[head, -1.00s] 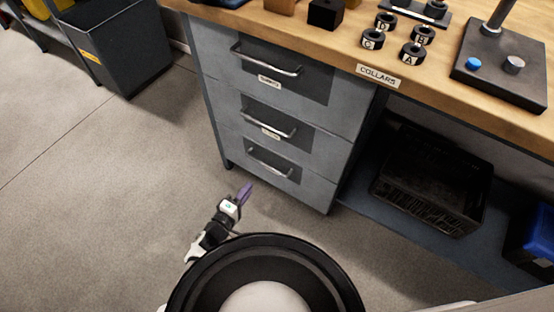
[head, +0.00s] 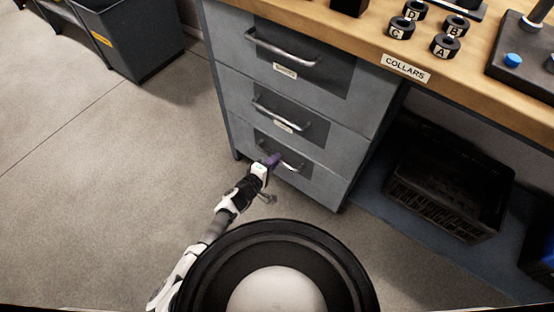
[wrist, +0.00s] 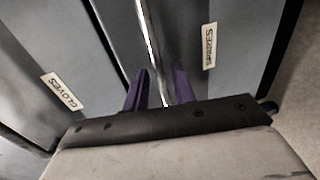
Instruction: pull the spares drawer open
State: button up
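The spares drawer (head: 318,182) is the bottom one of three in the grey cabinet; its front looks flush with the cabinet. Its SPARES label (wrist: 209,46) is readable in the wrist view but not in the head view. Its metal bar handle (head: 293,164) also runs down the wrist view (wrist: 146,30). My gripper (head: 273,160) is at the left part of this handle. In the wrist view my gripper (wrist: 160,88) has its purple fingers apart, one on each side of the bar. I cannot tell whether either finger touches it.
The drawer above carries a GLOVES label (wrist: 63,90). A wooden bench top (head: 350,40) overhangs the cabinet and bears black collars (head: 445,46). A dark crate (head: 450,190) sits on the low shelf at right.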

jog(key=shift+x, duration=1)
grip_shut()
